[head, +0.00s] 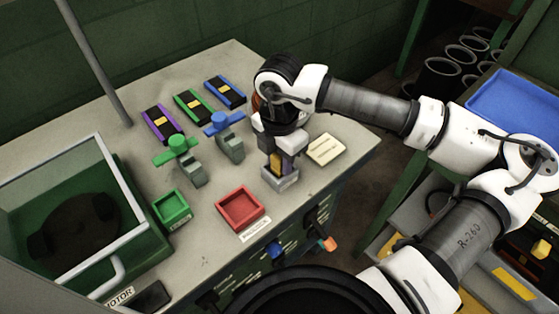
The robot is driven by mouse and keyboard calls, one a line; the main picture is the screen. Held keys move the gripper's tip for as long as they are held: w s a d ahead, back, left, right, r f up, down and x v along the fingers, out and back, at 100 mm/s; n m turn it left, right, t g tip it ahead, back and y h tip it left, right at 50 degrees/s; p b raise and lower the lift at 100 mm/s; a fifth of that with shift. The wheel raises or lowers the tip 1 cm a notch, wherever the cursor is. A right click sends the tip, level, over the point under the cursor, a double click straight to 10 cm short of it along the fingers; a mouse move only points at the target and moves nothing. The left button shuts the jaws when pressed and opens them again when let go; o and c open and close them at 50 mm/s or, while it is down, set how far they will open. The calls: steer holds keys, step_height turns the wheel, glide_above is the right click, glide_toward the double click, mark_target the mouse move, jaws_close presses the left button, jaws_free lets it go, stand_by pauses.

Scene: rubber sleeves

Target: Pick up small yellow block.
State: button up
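My gripper (278,152) points down over a small grey block-shaped holder (281,182) near the right side of the workbench. A small yellow piece (276,164) with purple beside it shows between or just under my fingers, above the holder. The fingers are small and dark here, so I cannot tell whether they touch the yellow piece or are closed on it. Small yellow patches also show on the purple-edged (162,124), green-edged (193,106) and blue-edged (225,91) black blocks at the back of the bench. Another yellow block (541,249) lies at the far right, off the bench.
A green clamp-like fixture (178,145) and a blue one (220,121) stand left of my gripper. A red tray (240,208) and a green tray (171,207) sit in front. A cream block (326,149) lies right. A framed green machine (130,220) fills the left.

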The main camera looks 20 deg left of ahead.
steer(key=c, duration=0.5)
steer(key=shift+r, duration=0.15)
